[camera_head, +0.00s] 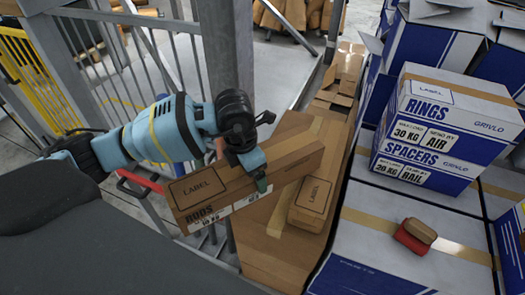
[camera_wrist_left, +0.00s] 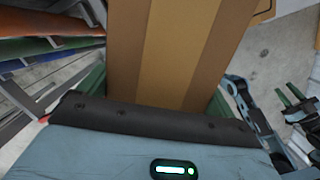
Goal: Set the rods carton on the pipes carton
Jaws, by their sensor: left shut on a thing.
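The rods carton (camera_head: 205,187) is a long brown box with a tape strip, a "LABEL" panel and "RODS" on its near side. My left gripper (camera_head: 256,176) is shut on it and holds it tilted in the air, left of and partly above other brown cartons. The carton fills the upper middle of the left wrist view (camera_wrist_left: 180,50), between the green fingers. A smaller brown carton (camera_head: 313,194) with a "LABEL" panel lies beyond it on a larger brown carton (camera_head: 268,268). No "PIPES" lettering is readable, so I cannot tell which is the pipes carton.
Blue-and-white cartons stand on the right, including one marked rings (camera_head: 440,108) and one marked spacers (camera_head: 420,165). A red and brown block (camera_head: 415,235) lies on a white carton top (camera_head: 380,245). A grey metal post (camera_head: 222,55) and railing stand close behind my left arm.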

